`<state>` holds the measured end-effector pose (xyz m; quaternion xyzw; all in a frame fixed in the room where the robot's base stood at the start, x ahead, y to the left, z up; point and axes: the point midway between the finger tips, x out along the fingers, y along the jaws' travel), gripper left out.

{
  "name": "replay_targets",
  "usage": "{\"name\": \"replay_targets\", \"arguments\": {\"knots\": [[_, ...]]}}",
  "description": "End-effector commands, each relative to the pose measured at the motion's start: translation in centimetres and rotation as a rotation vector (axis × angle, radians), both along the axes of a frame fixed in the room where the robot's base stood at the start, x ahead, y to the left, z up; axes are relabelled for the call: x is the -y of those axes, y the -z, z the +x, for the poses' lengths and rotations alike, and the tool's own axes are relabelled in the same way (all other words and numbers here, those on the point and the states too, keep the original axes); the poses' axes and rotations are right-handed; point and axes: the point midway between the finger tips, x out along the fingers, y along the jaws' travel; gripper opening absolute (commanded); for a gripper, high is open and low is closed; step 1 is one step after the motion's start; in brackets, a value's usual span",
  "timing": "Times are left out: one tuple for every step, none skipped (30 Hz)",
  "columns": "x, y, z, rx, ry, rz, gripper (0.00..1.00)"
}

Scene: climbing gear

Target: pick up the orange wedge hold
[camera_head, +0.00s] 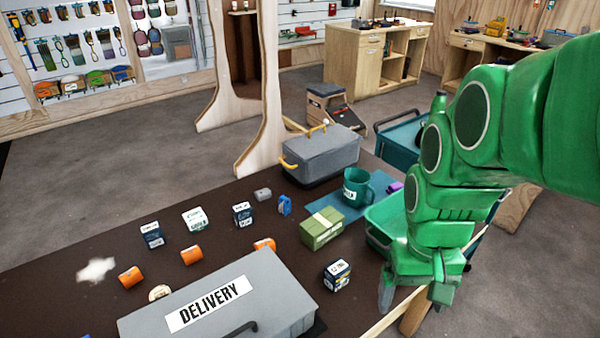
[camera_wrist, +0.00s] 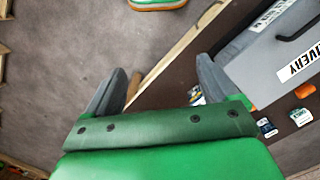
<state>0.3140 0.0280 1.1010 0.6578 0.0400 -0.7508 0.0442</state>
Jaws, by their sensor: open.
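Several small orange pieces lie on the dark table in the head view: an orange piece at the left (camera_head: 131,277), a second orange piece (camera_head: 192,255) right of it, and a third orange piece (camera_head: 265,244) partly hidden behind the grey delivery box. I cannot tell which is the wedge hold. In the wrist view an orange piece (camera_wrist: 305,89) shows at the right edge.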

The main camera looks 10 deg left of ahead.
Motion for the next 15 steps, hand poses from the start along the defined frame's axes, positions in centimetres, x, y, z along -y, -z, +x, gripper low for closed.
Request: {"name": "replay_targets", "arguments": {"knots": [[-0.6, 0.1, 1.3, 0.002, -0.017, 0.000, 0.87], [-0.8, 0.1, 1.9, 0.005, -0.025, 0.001, 0.87], [-1.3, 0.2, 2.8, 0.007, -0.037, 0.002, 0.87], [-1.6, 0.3, 3.5, 0.007, -0.046, 0.002, 0.87], [-2.0, 0.4, 4.2, 0.009, -0.054, 0.002, 0.87], [-2.4, 0.5, 5.2, 0.015, -0.066, 0.004, 0.87], [-2.8, 0.5, 5.9, 0.019, -0.075, 0.004, 0.87], [-3.2, 0.6, 6.6, 0.021, -0.084, 0.005, 0.87], [-3.7, 0.8, 7.4, 0.022, -0.095, 0.005, 0.87], [-4.1, 1.0, 8.1, 0.023, -0.104, 0.005, 0.87], [-4.5, 1.1, 8.7, 0.026, -0.114, 0.006, 0.87], [-5.1, 1.3, 9.5, 0.029, -0.125, 0.007, 0.87], [-5.5, 1.5, 10.2, 0.031, -0.134, 0.007, 0.87], [-6.0, 1.7, 10.9, 0.033, -0.143, 0.008, 0.87], [-6.6, 1.9, 11.7, 0.036, -0.155, 0.009, 0.87]]}}
